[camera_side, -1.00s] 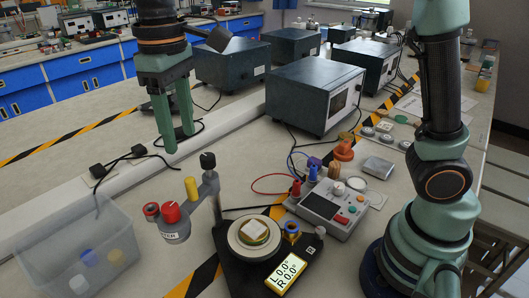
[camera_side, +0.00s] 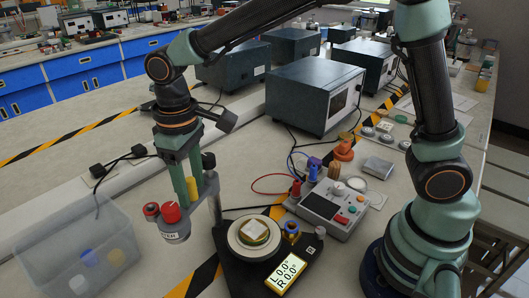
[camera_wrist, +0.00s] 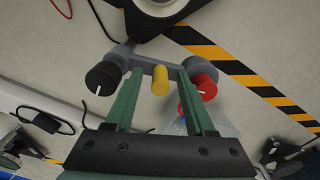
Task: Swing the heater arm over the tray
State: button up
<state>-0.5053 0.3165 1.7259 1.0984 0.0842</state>
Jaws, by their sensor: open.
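The heater arm is a grey bar (camera_wrist: 150,68) on a post, with a red-knobbed heater head (camera_side: 173,222) at its left end in the side view. A yellow peg (camera_side: 192,189) stands up from the bar. The round tray (camera_side: 237,244) sits on a black base, right of the heater head, with a pale square piece on it. The heater head is off to the tray's left. My gripper (camera_side: 185,190) points down over the bar with its fingers open. In the wrist view the yellow peg (camera_wrist: 160,82) stands between the fingers, with gaps on both sides.
A clear bin (camera_side: 75,250) with coloured pieces stands at the left. A control box (camera_side: 328,208) with a screen and cables lies right of the tray. The base display (camera_side: 287,272) reads L 0.0°, R 0.0°. Dark oven-like boxes (camera_side: 315,95) stand behind.

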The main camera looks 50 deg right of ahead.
grip_shut()
jog(key=shift+r, duration=0.1)
dwell(1.2)
